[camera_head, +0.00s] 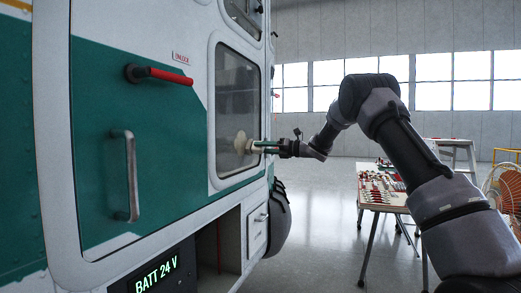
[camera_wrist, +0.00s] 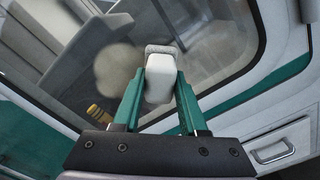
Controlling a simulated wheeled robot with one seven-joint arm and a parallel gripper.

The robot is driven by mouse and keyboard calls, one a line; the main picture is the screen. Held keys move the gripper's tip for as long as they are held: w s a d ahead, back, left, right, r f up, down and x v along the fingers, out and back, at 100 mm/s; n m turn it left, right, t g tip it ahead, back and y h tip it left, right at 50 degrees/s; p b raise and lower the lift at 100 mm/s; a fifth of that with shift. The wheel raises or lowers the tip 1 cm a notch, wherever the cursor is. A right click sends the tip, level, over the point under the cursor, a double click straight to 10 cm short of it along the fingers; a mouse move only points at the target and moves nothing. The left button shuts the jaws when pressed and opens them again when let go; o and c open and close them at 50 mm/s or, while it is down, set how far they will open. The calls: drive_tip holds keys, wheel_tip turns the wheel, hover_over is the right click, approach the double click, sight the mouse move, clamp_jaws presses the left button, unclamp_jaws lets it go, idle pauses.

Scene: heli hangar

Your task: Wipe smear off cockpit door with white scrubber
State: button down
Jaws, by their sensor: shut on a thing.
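My gripper (camera_wrist: 157,100), with green fingers, is shut on the white scrubber (camera_wrist: 160,78), a pale block with a grey pad at its far end. In the head view my gripper (camera_head: 268,146) reaches left to the window of the cockpit door (camera_head: 150,95), which is green and white. A round beige smear (camera_head: 241,142) is on the lower part of the window glass. In the wrist view the smear (camera_wrist: 118,72) is blurred and lies just left of the scrubber. The scrubber's pad is at or very near the glass; I cannot tell whether it touches.
The door has a red lever (camera_head: 160,75) and a grey grab handle (camera_head: 125,175). A lit "BATT 24 V" panel (camera_head: 155,274) is below. A table with many small parts (camera_head: 382,190) and an orange fan (camera_head: 505,187) stand at right. The floor between is clear.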

sight(259, 149)
drive_tip(key=shift+w+d, duration=0.2)
drive_tip(key=shift+w, duration=0.55)
drive_tip(key=shift+r, duration=1.05)
drive_tip(key=shift+s+a, duration=0.25)
drive_tip(key=shift+s, duration=0.4)
drive_tip(key=shift+s+a, duration=0.3)
drive_tip(key=shift+s, duration=0.3)
drive_tip(key=shift+s+a, duration=0.25)
drive_tip(key=shift+s, duration=0.4)
drive_tip(key=shift+s+a+r, duration=1)
drive_tip(key=shift+s+a, duration=0.65)
drive_tip(key=shift+s, duration=3.35)
drive_tip(key=shift+w+d, duration=0.65)
drive_tip(key=shift+w, duration=1.05)
drive_tip(key=shift+w+d, duration=0.65)
drive_tip(key=shift+w, duration=1.1)
drive_tip(key=shift+w+d, duration=0.65)
drive_tip(key=shift+w, duration=1.05)
drive_tip(key=shift+w+d, duration=0.25)
drive_tip(key=shift+w, duration=0.65)
drive_tip(key=shift+w+d, duration=0.25)
drive_tip(key=shift+w, duration=0.6)
